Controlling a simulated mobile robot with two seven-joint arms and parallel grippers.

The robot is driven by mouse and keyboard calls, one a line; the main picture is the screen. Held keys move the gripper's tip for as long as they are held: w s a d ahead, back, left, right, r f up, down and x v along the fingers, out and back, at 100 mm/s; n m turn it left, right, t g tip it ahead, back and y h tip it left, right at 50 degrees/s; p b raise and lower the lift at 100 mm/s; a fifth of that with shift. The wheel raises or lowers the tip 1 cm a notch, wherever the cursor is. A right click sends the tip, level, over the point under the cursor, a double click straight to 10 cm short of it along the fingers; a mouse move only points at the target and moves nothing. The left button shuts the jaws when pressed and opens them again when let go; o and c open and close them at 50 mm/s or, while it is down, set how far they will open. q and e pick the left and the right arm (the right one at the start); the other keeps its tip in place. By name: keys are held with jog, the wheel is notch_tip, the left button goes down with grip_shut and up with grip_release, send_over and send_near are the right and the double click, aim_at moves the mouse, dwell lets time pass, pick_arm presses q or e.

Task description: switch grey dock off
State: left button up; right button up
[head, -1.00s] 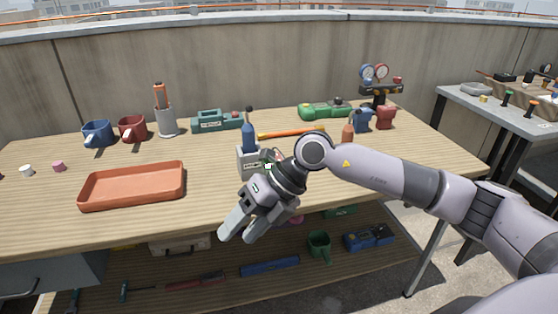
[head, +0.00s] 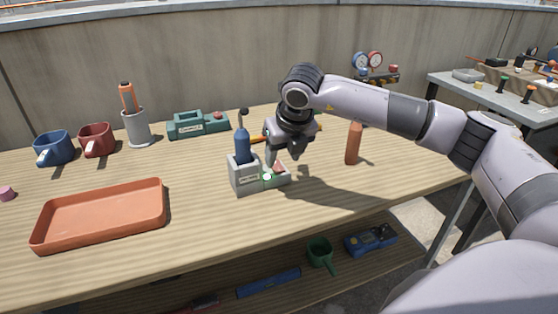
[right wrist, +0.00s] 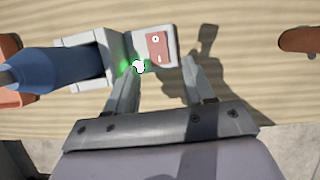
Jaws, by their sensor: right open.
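The grey dock (head: 246,184) stands on the wooden table with a blue tool (head: 242,145) upright in its left part. In the right wrist view the dock (right wrist: 112,48) has a green glowing light (right wrist: 138,66) beside a red rocker switch (right wrist: 158,49) with white marks. The switch also shows in the head view (head: 279,168). My right gripper (head: 284,160) is over the dock's right end, pointing down. In the right wrist view its two fingers (right wrist: 160,80) are apart, close to the light and switch, with nothing held. Contact cannot be told. My left gripper is not in view.
A teal case (head: 198,125) stands behind the dock. The table front is clear.

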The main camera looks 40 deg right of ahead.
aim_at(279, 168)
jog(key=shift+x, duration=1.2)
jog(key=shift+w+f, duration=0.15)
jog(key=shift+f, duration=0.2)
grip_shut()
jog(key=p, duration=0.1)
jog(key=r+g+p, duration=0.1)
jog(key=p, duration=0.1)
jog(key=shift+w+g, duration=0.3)
jog(key=shift+w+f+g+y+p, duration=0.2)
jog(key=shift+g+y+p, duration=0.1)
jog(key=shift+g+p, duration=0.35)
grip_release()
